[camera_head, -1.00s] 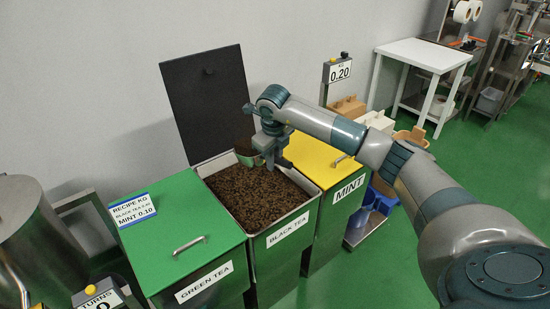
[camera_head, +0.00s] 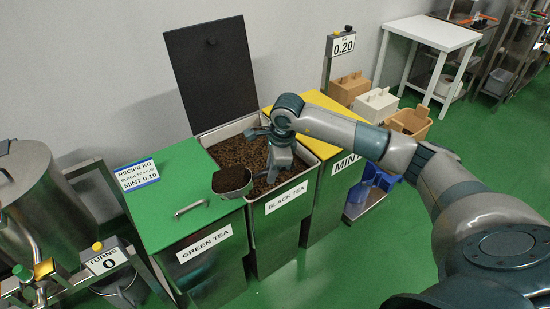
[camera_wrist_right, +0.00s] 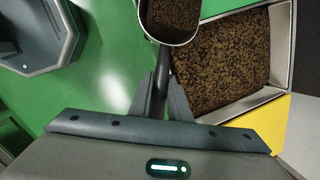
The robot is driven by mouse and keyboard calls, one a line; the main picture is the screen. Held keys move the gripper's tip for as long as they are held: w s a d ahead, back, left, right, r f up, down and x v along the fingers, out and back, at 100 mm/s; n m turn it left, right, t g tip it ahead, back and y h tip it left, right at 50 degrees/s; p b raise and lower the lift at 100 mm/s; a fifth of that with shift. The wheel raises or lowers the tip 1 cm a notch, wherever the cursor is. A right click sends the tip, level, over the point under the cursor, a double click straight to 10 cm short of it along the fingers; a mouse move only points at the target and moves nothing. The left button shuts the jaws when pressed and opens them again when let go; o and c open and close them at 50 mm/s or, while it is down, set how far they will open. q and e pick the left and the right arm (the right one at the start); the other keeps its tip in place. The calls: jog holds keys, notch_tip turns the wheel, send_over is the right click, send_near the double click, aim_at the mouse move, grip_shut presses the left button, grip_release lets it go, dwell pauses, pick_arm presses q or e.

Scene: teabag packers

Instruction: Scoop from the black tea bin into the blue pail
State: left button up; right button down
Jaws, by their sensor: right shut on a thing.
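The black tea bin (camera_head: 276,232) stands open between two covered bins, its dark lid (camera_head: 212,70) raised against the wall, with loose brown tea (camera_head: 240,152) inside. My right gripper (camera_head: 273,172) is above the bin, shut on the handle of a metal scoop (camera_head: 232,192). The scoop holds dark tea and hangs over the border between the green tea lid and the black tea bin. The right wrist view also shows the filled scoop (camera_wrist_right: 172,40) and the gripper fingers (camera_wrist_right: 161,100) around its handle. The blue pail (camera_head: 366,184) sits low right of the mint bin, partly hidden. My left gripper is not visible.
The green tea bin (camera_head: 170,205) is closed at left, and the mint bin (camera_head: 318,112) has a yellow lid. A display (camera_head: 343,46) reads 0.20. A recipe card (camera_head: 137,175) lies on the green lid. A TURNS counter (camera_head: 104,262) reads 0.

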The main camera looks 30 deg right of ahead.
jog(key=s+a+f+n+g, duration=0.2)
jog(key=s+a+n, duration=0.4)
jog(key=s+n, duration=0.4)
jog(key=s+a+f+n+g+y+b, duration=0.1)
jog(key=s+a+f+n+g, duration=0.1)
jog(key=s+a+n, duration=0.5)
jog(key=s+f+n, duration=0.1)
jog(key=s+n, duration=0.2)
jog(key=n, duration=0.2)
jog(key=shift+f, duration=0.4)
